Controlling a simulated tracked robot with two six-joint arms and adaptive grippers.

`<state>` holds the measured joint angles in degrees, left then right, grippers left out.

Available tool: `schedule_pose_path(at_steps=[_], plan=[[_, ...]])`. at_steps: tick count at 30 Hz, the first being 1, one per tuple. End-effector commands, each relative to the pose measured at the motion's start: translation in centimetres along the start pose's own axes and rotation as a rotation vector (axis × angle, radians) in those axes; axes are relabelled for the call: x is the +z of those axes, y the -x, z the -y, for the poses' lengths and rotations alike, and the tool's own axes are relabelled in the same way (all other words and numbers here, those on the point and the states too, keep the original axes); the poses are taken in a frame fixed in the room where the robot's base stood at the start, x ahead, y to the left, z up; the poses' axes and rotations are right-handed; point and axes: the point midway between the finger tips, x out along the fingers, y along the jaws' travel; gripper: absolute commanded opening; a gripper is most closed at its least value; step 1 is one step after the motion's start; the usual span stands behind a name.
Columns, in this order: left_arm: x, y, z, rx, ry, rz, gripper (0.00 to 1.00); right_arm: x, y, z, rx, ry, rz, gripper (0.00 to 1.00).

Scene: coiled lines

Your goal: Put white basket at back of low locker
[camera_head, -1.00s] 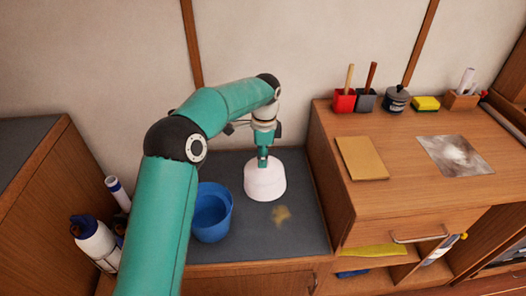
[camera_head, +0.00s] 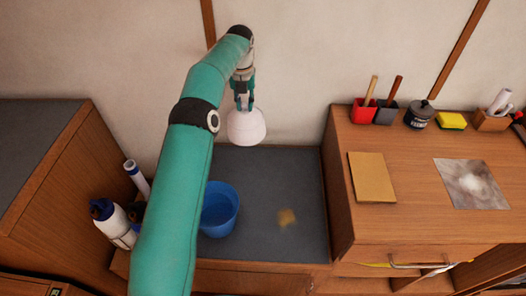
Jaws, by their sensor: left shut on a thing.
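The white basket (camera_head: 246,127) shows as a plain, rounded white shape, wider toward its lower end. My left gripper (camera_head: 244,105) is shut on its top from above. The basket hangs in front of the wall, just above the back edge of the low locker's dark top (camera_head: 260,175) in the picture. It looks raised off the top, but I cannot tell the height of the gap. My right gripper is out of view.
A blue bucket (camera_head: 219,209) stands on the locker top beside my left arm, with a yellowish patch (camera_head: 286,217) to its right. A higher wooden desk (camera_head: 400,225) bounds the right side. Bottles (camera_head: 112,222) stand at left. The locker top's back is clear.

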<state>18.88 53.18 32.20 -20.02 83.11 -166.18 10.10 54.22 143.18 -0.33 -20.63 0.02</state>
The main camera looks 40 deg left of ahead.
Motion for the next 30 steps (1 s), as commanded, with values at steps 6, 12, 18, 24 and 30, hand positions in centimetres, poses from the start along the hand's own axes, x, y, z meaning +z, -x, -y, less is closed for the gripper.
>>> schedule_pose_path(at_steps=[6, 12, 18, 24, 30], plan=[[-0.4, -5.2, 1.3, -0.001, -0.024, -0.006, 0.0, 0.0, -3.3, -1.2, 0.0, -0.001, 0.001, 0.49], [-0.7, -10.0, 1.7, -0.001, -0.027, -0.005, 0.0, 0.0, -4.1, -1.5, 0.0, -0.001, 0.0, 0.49], [-0.9, -13.2, 1.8, -0.002, -0.027, -0.002, 0.0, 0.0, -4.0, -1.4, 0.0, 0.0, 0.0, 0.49], [-1.1, -14.6, 1.8, -0.002, -0.027, -0.002, 0.0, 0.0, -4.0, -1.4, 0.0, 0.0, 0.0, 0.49], [-1.4, -17.7, 1.8, -0.001, -0.027, -0.004, 0.0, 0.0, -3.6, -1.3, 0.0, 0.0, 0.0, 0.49]])
